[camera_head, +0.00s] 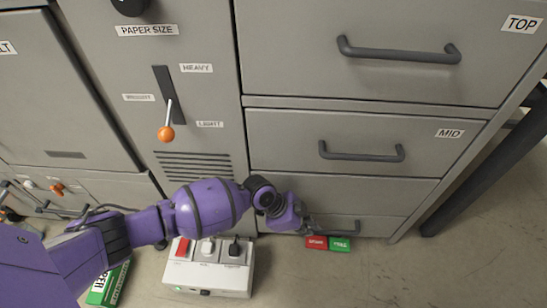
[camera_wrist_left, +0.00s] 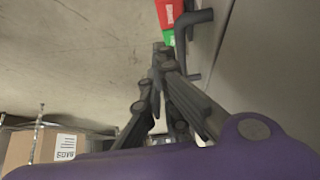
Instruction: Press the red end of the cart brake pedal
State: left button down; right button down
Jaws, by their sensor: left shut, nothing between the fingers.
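The brake pedal shows low at the foot of the drawer cabinet, with a red end (camera_head: 316,243) on the left and a green end (camera_head: 340,244) on the right, both with white lettering. My left gripper (camera_head: 306,229) is shut and empty, just above and left of the red end; I cannot tell whether it touches. In the left wrist view the gripper's fingers (camera_wrist_left: 161,52) point towards the pedal, where the red end (camera_wrist_left: 168,12) and part of the green end (camera_wrist_left: 167,37) show at the top. My right gripper is not in view.
A lower drawer handle (camera_head: 345,227) sits just above the pedal. A white power strip (camera_head: 210,281) with a red switch lies on the floor beneath my left forearm. A green box (camera_head: 107,284) lies at bottom left. A dark bar (camera_head: 480,170) slants at right. Front right floor is clear.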

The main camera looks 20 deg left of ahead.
pick_arm(q)
jog(key=shift+w+d+r, duration=0.1)
jog(key=shift+w+d, duration=0.05)
jog(key=shift+w, duration=0.15)
